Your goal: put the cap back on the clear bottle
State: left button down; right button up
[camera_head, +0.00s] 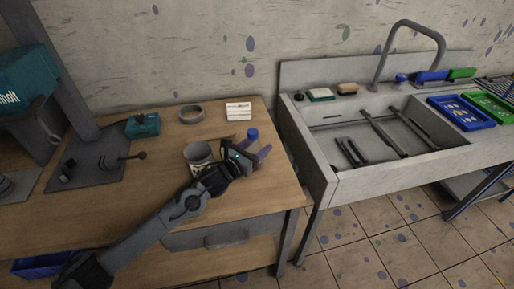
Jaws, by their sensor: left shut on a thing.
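My left gripper (249,156) is over the right part of the wooden table, shut on a small rounded blue piece (252,134) that looks like the cap. The blue piece shows just above the fingers, and the purple fingertip is to its lower right. I cannot make out the clear bottle; whether it is hidden by the gripper I cannot tell. My right gripper is not in view.
A grey cup (198,153) stands close left of the gripper. Behind are a grey ring (191,114), a white block (239,111) and a teal box (143,126). A drill press (30,85) stands left. A sink (390,140) is right, across a gap.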

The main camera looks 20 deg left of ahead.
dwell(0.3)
pick_arm(q)
jog(key=shift+f, duration=0.2)
jog(key=shift+c, duration=1.2)
grip_release()
jog(key=shift+r, duration=0.3)
jog(key=shift+s+a+f, duration=0.1)
jog(key=shift+s+a, duration=0.05)
jog(key=shift+s, duration=0.15)
jog(key=p+v, duration=0.2)
jog(key=v, duration=0.9)
jog(key=shift+s, duration=0.15)
